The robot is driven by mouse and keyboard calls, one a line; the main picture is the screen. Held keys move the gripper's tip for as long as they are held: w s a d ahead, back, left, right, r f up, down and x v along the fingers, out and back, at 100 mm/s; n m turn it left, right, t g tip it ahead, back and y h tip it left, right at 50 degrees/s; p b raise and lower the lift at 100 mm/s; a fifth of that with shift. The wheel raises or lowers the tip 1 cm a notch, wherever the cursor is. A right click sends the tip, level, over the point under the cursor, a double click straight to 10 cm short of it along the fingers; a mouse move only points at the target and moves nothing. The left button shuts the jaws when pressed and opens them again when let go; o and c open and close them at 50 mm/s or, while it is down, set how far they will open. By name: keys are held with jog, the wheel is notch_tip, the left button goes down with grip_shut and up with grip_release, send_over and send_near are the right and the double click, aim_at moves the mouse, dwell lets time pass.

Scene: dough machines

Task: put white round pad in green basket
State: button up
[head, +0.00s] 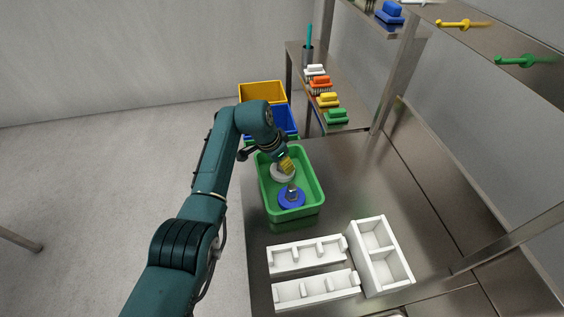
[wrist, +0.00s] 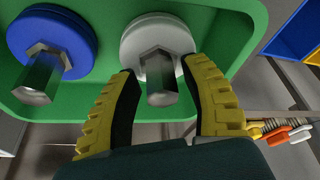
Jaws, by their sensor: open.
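The white round pad (wrist: 157,38) has a grey metal hexagonal stud and sits inside the green basket (wrist: 240,20). In the head view the white pad (head: 280,174) is at the basket's far end, partly hidden by my gripper. My gripper (wrist: 162,72) is open, with its yellow fingers on either side of the pad's stud; I cannot tell whether they touch it. In the head view my gripper (head: 287,165) is over the far part of the green basket (head: 315,190). A blue round pad (head: 291,198) with a similar stud lies in the basket nearer the front.
White divided trays (head: 305,257) (head: 381,255) stand on the metal table in front of the basket. Blue (head: 285,120) and yellow (head: 262,92) bins stand behind it. Coloured brushes (head: 328,99) line a shelf at the back. The table right of the basket is clear.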

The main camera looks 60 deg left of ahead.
jog(key=p+v, duration=0.2)
jog(key=v, duration=1)
jog(key=shift+r, duration=0.15)
jog(key=w+d+r+m+t+y, duration=0.1)
jog(key=w+d+r+t+y, duration=0.3)
jog(key=w+d, duration=0.9)
jog(key=w+d+r+t, duration=0.2)
jog(key=w+d+r, duration=0.2)
jog(key=d, duration=0.2)
jog(key=w+d+r+t, duration=0.2)
jog(key=w+d+r, duration=0.15)
jog(key=d, duration=0.25)
jog(key=s+d+r+m+t+h, duration=0.1)
jog(key=s+d+r+t, duration=0.15)
jog(key=d+r, duration=0.4)
jog(key=s+d+r+t+h, duration=0.1)
jog(key=d+r+t, duration=0.2)
jog(key=d, duration=0.7)
jog(key=s+d+r+t+h, duration=0.3)
jog(key=s+d+r+t, duration=0.2)
jog(key=s+d+r, duration=0.3)
jog(key=s+d, duration=0.3)
jog(key=d, duration=0.1)
jog(key=shift+s+r+m, duration=0.25)
jog(key=shift+m, duration=0.15)
